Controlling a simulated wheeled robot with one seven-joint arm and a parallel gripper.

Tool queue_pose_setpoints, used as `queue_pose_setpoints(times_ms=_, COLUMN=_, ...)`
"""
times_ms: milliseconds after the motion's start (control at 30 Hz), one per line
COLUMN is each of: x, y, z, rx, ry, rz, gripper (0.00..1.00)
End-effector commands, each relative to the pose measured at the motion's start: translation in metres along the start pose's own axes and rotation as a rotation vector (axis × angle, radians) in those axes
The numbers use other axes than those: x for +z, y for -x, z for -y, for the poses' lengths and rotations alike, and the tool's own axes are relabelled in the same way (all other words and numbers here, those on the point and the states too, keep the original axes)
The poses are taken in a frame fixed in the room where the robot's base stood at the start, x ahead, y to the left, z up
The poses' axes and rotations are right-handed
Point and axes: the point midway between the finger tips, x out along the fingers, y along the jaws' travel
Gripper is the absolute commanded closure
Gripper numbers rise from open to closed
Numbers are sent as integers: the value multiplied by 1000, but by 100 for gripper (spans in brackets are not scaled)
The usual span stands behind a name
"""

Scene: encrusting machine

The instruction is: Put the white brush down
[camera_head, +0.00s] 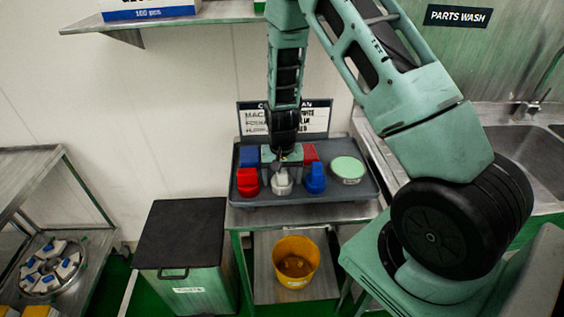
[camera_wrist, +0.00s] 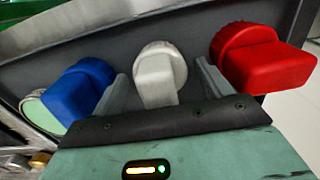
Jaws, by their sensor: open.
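The white brush (camera_head: 282,184) stands in the grey tray (camera_head: 222,197), between a red brush (camera_head: 248,182) and a blue brush (camera_head: 315,179). My gripper (camera_head: 282,164) is right above and behind the white brush, pointing down. In the wrist view, the fingers of my gripper (camera_wrist: 158,84) are open, one on each side of the white brush (camera_wrist: 158,72), with gaps visible on both sides. In that view the blue brush (camera_wrist: 78,90) is to the left and the red brush (camera_wrist: 262,57) to the right.
The tray also holds a round tub with a pale green lid (camera_head: 348,168) and red and blue items behind my gripper. A sign (camera_head: 318,119) stands behind it. A yellow bucket (camera_head: 295,262) is on the shelf below. A dark-lidded bin (camera_head: 180,235) stands left.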

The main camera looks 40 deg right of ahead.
Motion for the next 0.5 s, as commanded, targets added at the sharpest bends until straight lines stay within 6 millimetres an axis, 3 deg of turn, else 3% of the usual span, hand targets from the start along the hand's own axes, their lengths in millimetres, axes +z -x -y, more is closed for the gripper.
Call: queue_pose_setpoints(times_ms=500, x=0, y=91, z=1, rx=-2, ry=1, rz=-4, gripper=23)
